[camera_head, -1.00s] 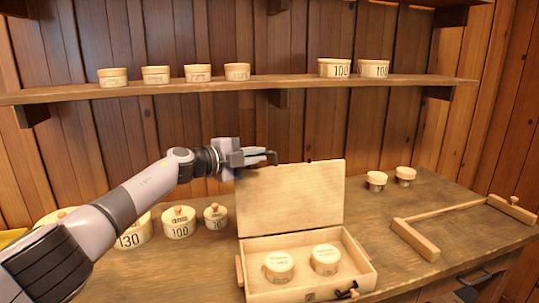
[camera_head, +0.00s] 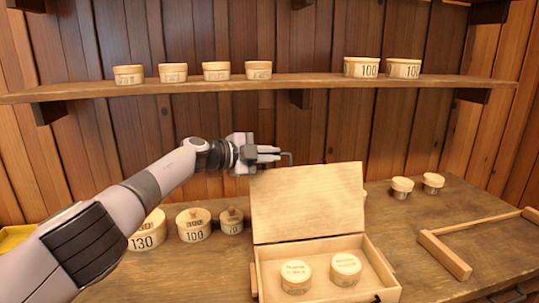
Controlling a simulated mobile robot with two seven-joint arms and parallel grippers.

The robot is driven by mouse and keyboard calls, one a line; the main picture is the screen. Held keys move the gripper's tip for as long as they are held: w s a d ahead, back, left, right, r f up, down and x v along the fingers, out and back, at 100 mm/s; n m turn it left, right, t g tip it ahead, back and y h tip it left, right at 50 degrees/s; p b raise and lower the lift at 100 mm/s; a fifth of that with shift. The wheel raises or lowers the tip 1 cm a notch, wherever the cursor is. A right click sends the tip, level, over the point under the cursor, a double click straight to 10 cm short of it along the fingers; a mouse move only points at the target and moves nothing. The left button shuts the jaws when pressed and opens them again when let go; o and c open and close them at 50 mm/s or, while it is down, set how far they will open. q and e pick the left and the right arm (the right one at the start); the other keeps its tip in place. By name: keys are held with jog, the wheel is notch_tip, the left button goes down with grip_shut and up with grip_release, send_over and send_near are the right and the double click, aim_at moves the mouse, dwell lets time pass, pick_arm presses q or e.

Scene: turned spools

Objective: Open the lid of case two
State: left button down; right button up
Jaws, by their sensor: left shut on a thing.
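A pale wooden case (camera_head: 325,245) stands at the lower middle of the head view. Its lid (camera_head: 307,203) stands up, open, along the back edge. Two round, lettered wooden boxes sit inside, one on the left (camera_head: 296,277) and one on the right (camera_head: 345,269). I cannot read which case number it bears. My left gripper (camera_head: 268,157) is at the lid's upper left edge, shut on a thin dark hooked rod (camera_head: 289,156). I cannot tell whether the rod or fingers touch the lid. My right gripper is not in view.
Round boxes marked 130 (camera_head: 148,232), 100 (camera_head: 194,226) and 70 (camera_head: 231,222) stand left of the case. Two small ones (camera_head: 402,188) (camera_head: 433,183) stand at back right. A wooden frame (camera_head: 445,254) lies right. A shelf (camera_head: 300,83) with several boxes crosses above.

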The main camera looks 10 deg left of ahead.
pick_arm(q)
jog(key=c, duration=1.2)
grip_release()
jog(key=shift+a, duration=0.2)
jog(key=shift+s+a+r+p, duration=0.15)
jog(key=shift+s+a+p, duration=0.15)
jog(key=shift+a, duration=0.15)
jog(key=v, duration=0.5)
jog(key=shift+s+a, duration=0.2)
jog(key=shift+s, duration=0.15)
jog(key=shift+s, duration=0.1)
